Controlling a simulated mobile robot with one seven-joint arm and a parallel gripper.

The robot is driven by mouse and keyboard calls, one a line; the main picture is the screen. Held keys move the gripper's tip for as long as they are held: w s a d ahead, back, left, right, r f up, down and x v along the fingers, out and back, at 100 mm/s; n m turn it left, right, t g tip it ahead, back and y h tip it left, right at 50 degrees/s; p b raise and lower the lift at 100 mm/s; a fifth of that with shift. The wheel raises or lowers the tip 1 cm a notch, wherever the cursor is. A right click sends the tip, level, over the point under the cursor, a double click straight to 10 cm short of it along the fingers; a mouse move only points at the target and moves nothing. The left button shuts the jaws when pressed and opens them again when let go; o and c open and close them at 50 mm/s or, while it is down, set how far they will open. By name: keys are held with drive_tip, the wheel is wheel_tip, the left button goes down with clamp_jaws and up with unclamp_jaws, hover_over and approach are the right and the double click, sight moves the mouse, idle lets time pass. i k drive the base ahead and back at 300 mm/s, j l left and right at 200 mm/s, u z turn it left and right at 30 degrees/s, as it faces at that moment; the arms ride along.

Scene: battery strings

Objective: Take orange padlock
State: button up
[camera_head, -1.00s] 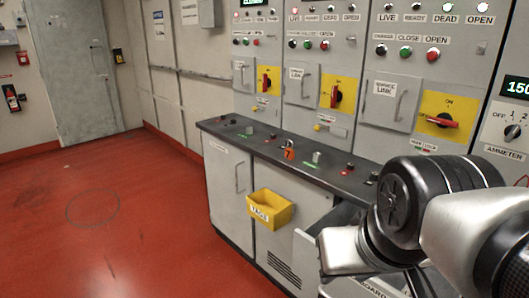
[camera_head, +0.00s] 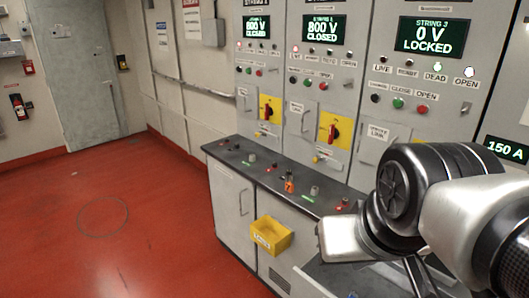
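A small orange object (camera_head: 289,186), which looks like the orange padlock, sits on the dark counter top (camera_head: 268,181) among small knobs and lamps. It is too small to make out its shackle or any lettering. My arm fills the lower right of the head view, to the right of the orange object and apart from it. My gripper's fingers do not show in the frame, so I cannot see their state.
A yellow bin (camera_head: 271,236) juts from the cabinet front below the counter. Panels with red rotary switches on yellow plates (camera_head: 335,129) stand behind; the String 3 display (camera_head: 432,37) reads 0 V LOCKED. Red floor (camera_head: 150,225) at left is clear.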

sight(289, 185)
drive_tip(key=i+j+u, duration=0.25)
drive_tip(key=u, duration=0.15)
drive_tip(key=i+j+u, duration=0.4)
drive_tip(key=i+j+z, duration=0.2)
drive_tip(key=i, duration=0.3)
drive_tip(key=i+j+z, duration=0.2)
drive_tip(key=i+j, duration=0.2)
drive_tip(key=i+z, duration=0.15)
drive_tip(key=z, duration=0.25)
drive_tip(key=i+z, duration=0.2)
drive_tip(key=z, duration=0.25)
drive_tip(key=i+z, duration=0.15)
drive_tip(key=z, duration=0.25)
drive_tip(key=i+j+z, duration=0.15)
drive_tip(key=z, duration=0.25)
drive_tip(key=i+j+z, duration=0.15)
drive_tip(key=z, duration=0.25)
drive_tip(key=i, duration=0.1)
